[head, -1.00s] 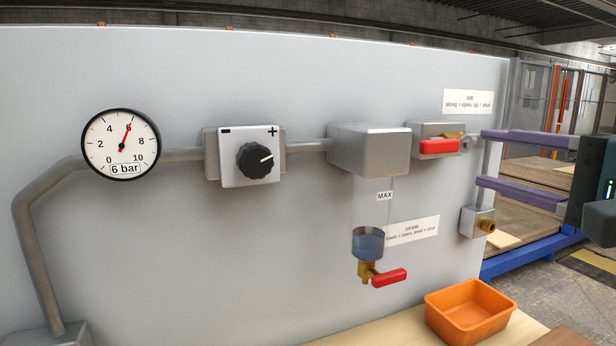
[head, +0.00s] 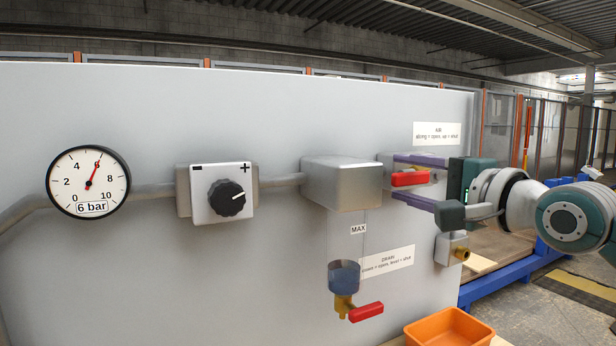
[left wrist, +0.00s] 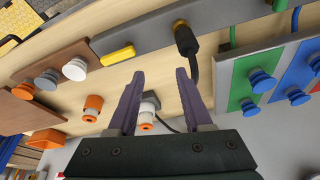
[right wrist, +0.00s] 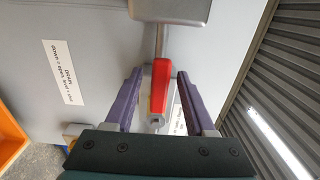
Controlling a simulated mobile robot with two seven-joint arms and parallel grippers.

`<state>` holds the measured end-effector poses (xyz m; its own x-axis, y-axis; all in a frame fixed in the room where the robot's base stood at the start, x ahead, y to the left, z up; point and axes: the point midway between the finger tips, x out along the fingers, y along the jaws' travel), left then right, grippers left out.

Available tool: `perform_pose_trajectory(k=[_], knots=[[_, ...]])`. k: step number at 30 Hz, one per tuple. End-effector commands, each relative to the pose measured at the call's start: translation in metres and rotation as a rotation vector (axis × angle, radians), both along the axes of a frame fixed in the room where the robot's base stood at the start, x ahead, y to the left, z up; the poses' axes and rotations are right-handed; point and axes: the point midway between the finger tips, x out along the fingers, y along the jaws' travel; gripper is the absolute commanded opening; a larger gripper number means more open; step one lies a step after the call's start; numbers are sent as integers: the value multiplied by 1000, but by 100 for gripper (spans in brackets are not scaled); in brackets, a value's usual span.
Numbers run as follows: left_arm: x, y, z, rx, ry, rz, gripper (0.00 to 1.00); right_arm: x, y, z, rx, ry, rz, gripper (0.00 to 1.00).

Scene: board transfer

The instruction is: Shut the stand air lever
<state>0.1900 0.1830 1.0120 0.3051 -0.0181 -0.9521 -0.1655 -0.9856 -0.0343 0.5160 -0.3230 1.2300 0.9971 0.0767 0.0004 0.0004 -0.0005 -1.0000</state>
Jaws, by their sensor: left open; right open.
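The red air lever (head: 410,179) lies along its pipe on the valve at the right end of the panel, under the AIR label (head: 437,133). The label reads along = open, up = shut. My right gripper (head: 398,177) is open, with its purple fingers above and below the lever. In the right wrist view the red lever (right wrist: 159,88) shows between the open fingers (right wrist: 157,80), with a gap on each side. My left gripper (left wrist: 157,75) is open and empty over a wooden board with knobs and plugs. The gauge (head: 88,181) reads 6 bar.
A regulator knob (head: 227,198) and a grey filter block (head: 342,182) sit left of the lever. Below are a bowl (head: 343,276), a red drain lever (head: 366,312) and an orange bin (head: 449,328). A brass-tipped outlet block (head: 452,248) is under my right gripper.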

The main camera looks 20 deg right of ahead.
Motion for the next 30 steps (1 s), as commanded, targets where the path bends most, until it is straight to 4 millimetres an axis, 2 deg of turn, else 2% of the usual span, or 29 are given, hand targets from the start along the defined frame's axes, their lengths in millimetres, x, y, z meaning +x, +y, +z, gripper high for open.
perform_pose_trajectory(k=[7,22,30], knots=[[0,0,0,0,-1,0,50,0,0,0,0,0,0,55],[1,0,0,-2,-2,1,50,0,0,0,0,0,0,0],[1,0,0,-2,-2,1,50,0,0,0,0,0,1,0]])
